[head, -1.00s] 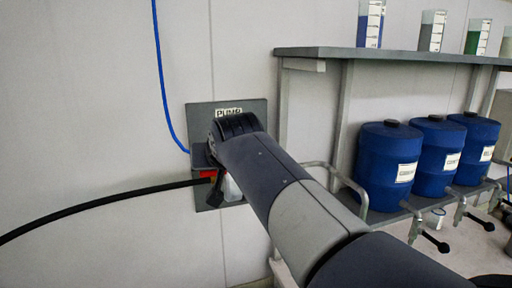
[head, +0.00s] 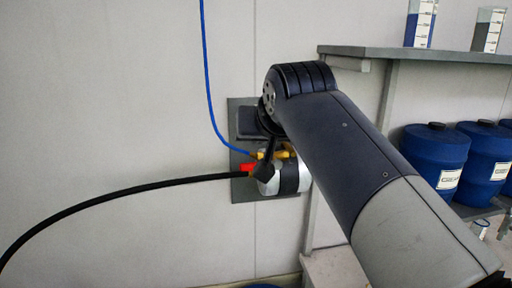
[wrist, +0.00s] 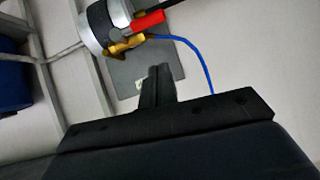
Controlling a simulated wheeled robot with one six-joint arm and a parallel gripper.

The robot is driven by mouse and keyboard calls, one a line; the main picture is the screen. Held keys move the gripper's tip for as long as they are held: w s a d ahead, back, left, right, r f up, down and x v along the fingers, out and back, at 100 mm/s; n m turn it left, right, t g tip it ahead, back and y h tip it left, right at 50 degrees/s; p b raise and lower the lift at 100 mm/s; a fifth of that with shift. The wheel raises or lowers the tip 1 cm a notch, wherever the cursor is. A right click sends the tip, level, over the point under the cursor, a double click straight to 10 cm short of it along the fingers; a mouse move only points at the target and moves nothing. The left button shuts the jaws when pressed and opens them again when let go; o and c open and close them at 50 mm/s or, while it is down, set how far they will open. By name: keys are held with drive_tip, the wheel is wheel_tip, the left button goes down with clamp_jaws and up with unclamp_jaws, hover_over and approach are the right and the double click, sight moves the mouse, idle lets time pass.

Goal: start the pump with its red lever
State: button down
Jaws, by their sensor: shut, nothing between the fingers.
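The pump (head: 291,178) is a silver and black cylinder with brass fittings, mounted on a grey wall plate (head: 240,190). It also shows at the top of the wrist view (wrist: 98,28). Its red lever (head: 247,168) shows at the pump's left side, partly hidden by my gripper. In the wrist view the red lever (wrist: 148,21) lies above the fingertips with a gap in the picture. My gripper (head: 263,170) points down in front of the pump in the head view. Its dark fingers (wrist: 158,72) are together and empty. I cannot tell whether they touch the lever.
A blue tube (head: 207,80) runs down the wall to the brass fittings. A black hose (head: 110,198) comes from the left to the pump. A grey shelf (head: 440,56) holds clear containers, with blue drums (head: 436,155) below.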

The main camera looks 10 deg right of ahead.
drive_tip(key=shift+v, duration=1.35)
